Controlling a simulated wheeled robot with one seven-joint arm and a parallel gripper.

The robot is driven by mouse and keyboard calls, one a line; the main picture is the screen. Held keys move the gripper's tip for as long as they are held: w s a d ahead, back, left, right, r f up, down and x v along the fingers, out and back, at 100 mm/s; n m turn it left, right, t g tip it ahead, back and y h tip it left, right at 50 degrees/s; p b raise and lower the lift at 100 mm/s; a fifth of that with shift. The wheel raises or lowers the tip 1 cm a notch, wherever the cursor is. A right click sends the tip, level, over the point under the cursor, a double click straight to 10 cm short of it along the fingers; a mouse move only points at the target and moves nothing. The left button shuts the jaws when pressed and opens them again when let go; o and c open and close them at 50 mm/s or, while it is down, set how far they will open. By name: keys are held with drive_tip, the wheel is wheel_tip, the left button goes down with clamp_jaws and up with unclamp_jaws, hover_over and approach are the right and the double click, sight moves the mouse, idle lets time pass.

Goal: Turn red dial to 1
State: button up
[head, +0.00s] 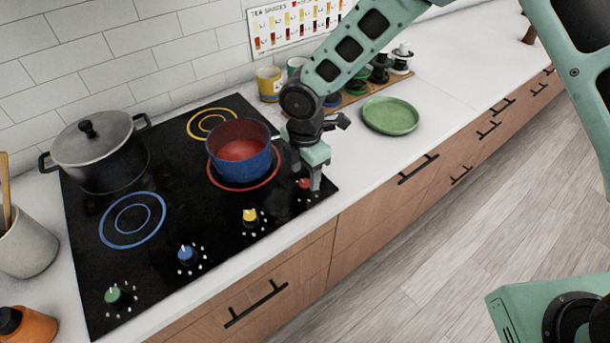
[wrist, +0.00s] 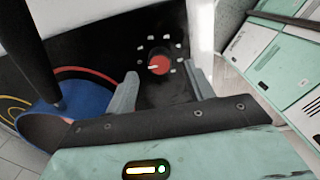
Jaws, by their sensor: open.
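The red dial (wrist: 158,64) sits on the black cooktop, ringed by white marks, with a white pointer line that points left in the wrist view. In the head view the red dial (head: 304,183) is partly hidden by my gripper. My gripper (head: 312,185) is over the cooktop's front right corner. In the wrist view its two fingers are apart (wrist: 163,88), with the dial beyond and between their tips. The fingers do not appear to touch the dial.
A blue pot with a red inside (head: 240,155) stands on the red burner close to my gripper; its dark handle (wrist: 36,50) rises at the left in the wrist view. Yellow (head: 250,216), blue (head: 186,254) and green (head: 113,293) dials line the front. A green plate (head: 390,116) lies right.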

sight(305, 183)
drive_tip(key=shift+f, duration=1.65)
drive_tip(key=c, duration=1)
drive_tip(key=shift+m, duration=0.3)
drive_tip(key=m+b, duration=0.2)
drive_tip(key=m, duration=0.1)
drive_tip(key=shift+f+b, duration=0.1)
drive_tip(key=shift+b, duration=0.2)
drive_tip(key=shift+m+b, duration=0.9)
drive_tip(key=shift+m, duration=1.1)
